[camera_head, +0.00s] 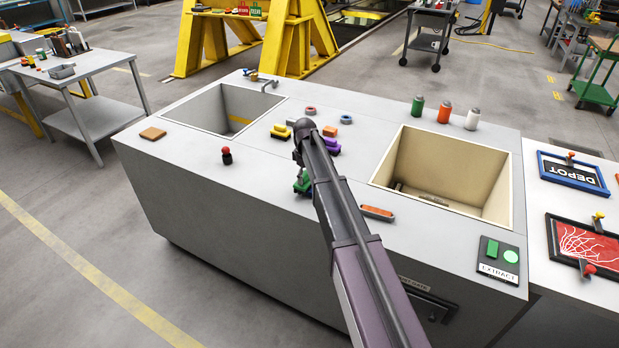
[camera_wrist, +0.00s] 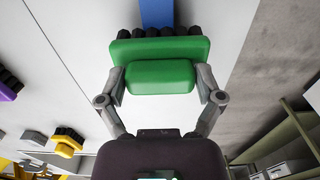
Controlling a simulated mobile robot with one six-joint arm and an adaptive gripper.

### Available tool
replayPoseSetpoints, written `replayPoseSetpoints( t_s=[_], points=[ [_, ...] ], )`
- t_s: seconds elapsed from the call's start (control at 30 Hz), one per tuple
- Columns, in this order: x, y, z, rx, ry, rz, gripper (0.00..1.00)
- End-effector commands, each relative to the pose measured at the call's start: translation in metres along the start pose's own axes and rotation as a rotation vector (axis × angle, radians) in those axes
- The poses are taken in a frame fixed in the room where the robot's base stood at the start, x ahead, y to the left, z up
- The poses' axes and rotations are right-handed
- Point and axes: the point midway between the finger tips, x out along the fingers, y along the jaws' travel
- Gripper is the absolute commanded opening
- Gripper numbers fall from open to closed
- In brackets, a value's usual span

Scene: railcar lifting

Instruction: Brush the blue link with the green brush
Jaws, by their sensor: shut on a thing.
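My gripper (camera_wrist: 161,79) is shut on the green brush (camera_wrist: 161,50), one finger on each side of its raised handle. The brush's black bristles point toward the top of the wrist view. The blue link (camera_wrist: 157,12) shows as a blue strip just beyond the bristles, near their middle; I cannot tell whether they touch it. In the head view, the green brush (camera_head: 301,184) shows low over the front of the grey counter, partly behind my arm.
A sink (camera_head: 215,108) lies left, a beige open bin (camera_head: 440,160) right. Bottles (camera_head: 444,111) stand behind the bin.

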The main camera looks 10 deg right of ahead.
Motion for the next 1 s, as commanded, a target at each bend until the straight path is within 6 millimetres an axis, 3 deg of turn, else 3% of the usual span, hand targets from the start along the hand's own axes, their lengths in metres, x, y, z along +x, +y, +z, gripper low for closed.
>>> replayPoseSetpoints(
  t_s=[0.57, 1.0],
  points=[
    [0.001, 0.0, -0.005, -0.001, 0.003, 0.0, 0.47],
    [-0.001, 0.0, 0.022, 0.0, 0.0, 0.0, 0.47]
  ],
)
